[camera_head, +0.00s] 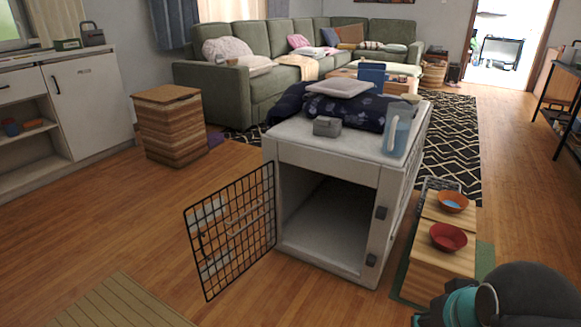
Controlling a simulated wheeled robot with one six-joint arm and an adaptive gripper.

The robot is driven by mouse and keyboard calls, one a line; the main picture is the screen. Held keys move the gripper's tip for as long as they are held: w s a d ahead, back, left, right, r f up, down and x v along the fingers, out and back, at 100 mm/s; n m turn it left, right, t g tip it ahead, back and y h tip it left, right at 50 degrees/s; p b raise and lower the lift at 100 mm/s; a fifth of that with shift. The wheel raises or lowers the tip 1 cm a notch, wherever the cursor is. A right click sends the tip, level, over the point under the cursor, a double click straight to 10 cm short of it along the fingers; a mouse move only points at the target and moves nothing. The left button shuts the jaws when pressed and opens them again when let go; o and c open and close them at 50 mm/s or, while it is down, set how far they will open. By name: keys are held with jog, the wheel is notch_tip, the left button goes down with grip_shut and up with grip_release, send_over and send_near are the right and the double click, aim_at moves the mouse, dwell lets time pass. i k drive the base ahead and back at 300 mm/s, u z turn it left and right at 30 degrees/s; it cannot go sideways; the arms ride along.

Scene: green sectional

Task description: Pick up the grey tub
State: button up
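A small grey tub (327,126) with a lid-like top sits on the front part of the white pet crate's top (290,130). Behind it, and close to it, lies dark blue patterned cloth (345,110). A dark part of my arm with a teal ring shows at the bottom right corner, well to the right of and nearer than the tub. My gripper's fingers do not show, so I cannot see whether they are open or shut.
A blue pitcher (397,132) stands right of the tub, and a pale cushion (340,88) lies behind it. The crate's wire door (232,230) hangs open to the left. Red (448,237) and orange (453,202) bowls sit on a wooden stand at right. Floor at front left is mostly clear.

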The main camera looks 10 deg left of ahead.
aim_at(327, 126)
jog(key=u, duration=2.3)
jog(key=i, duration=3.2)
jog(key=z, duration=3.45)
